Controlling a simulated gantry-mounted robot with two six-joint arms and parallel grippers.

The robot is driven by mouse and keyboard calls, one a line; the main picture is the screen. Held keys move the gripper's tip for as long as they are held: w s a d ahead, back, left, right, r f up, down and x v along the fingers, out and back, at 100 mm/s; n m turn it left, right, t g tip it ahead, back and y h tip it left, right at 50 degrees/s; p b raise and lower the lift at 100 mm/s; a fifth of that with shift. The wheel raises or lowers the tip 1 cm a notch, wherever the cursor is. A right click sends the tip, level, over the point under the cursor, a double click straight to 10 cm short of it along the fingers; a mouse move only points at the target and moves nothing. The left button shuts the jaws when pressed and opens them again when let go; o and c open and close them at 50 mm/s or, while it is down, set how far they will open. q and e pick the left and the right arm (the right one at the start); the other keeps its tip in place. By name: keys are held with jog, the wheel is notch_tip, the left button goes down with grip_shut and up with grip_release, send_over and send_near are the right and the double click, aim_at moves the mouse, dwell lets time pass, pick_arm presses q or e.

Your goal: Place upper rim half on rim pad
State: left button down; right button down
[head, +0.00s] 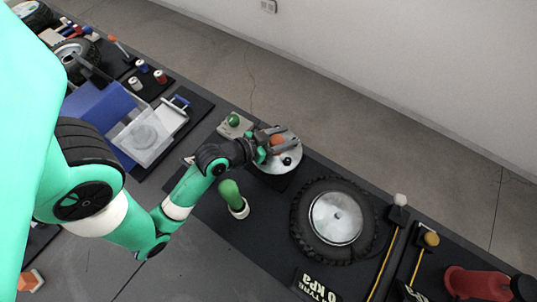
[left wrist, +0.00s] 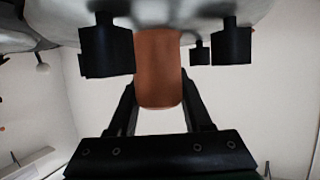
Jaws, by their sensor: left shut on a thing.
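The upper rim half is a silver disc (head: 290,165) with an orange knob (head: 277,141) and dark blocks on it. My left gripper (head: 272,146) is shut on the orange knob. In the left wrist view the fingers (left wrist: 158,105) close on both sides of the knob (left wrist: 158,70), with the silver disc (left wrist: 270,15) at the top edge. A dark square pad (head: 275,184) shows partly under the disc, perhaps the rim pad; I cannot tell whether the disc touches it. My right gripper is not in view.
A tyre (head: 301,218) with a silver rim part (head: 336,217) lies to the right, near a "0 kPa" display (head: 318,287). A green-topped post (head: 231,193) stands in front, and a green button box (head: 233,122) behind. A clear bin (head: 146,134) is left; yellow-shafted tools (head: 385,262) are right.

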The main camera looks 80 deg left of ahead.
pick_arm(q)
jog(key=shift+s, duration=0.15)
jog(key=shift+w+a+f, duration=0.1)
jog(key=shift+w+a, duration=0.05)
jog(key=shift+w, duration=0.05)
notch_tip(320, 180, down, 6)
jog(key=b, duration=0.3)
jog(key=shift+w+a, duration=0.1)
jog(key=shift+f+b, duration=1)
jog(key=shift+f, duration=0.7)
jog(key=shift+f, duration=0.2)
jog(key=shift+c, duration=1.6)
grip_release()
jog(key=shift+r, duration=0.1)
